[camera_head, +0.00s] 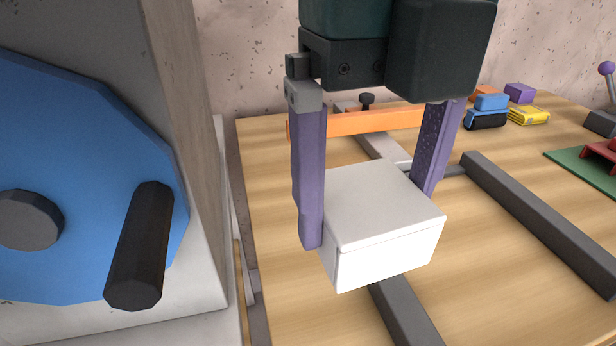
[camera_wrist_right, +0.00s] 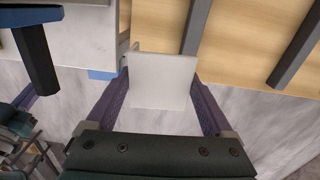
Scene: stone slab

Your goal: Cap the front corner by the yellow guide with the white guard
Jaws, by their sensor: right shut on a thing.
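The white guard (camera_head: 392,246) is a box-like cap with a flat top and side walls. My right gripper (camera_head: 368,216) is shut on it, with one purple finger on each side. In the head view the guard is in front of the table's dark rails, and looks to be held above them. In the right wrist view the guard (camera_wrist_right: 160,84) is a pale square between the fingers. Part of my left gripper seems to show at the lower left there, its jaws unclear. I cannot make out the front corner or a yellow guide.
A grey housing (camera_head: 185,255) with a blue disc (camera_head: 70,180) and dark handle (camera_head: 140,245) stands close on the left. Dark rails (camera_head: 540,220) and an orange bar (camera_head: 385,122) cross the wooden table (camera_head: 480,290). Small coloured blocks (camera_head: 490,101) lie at back right.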

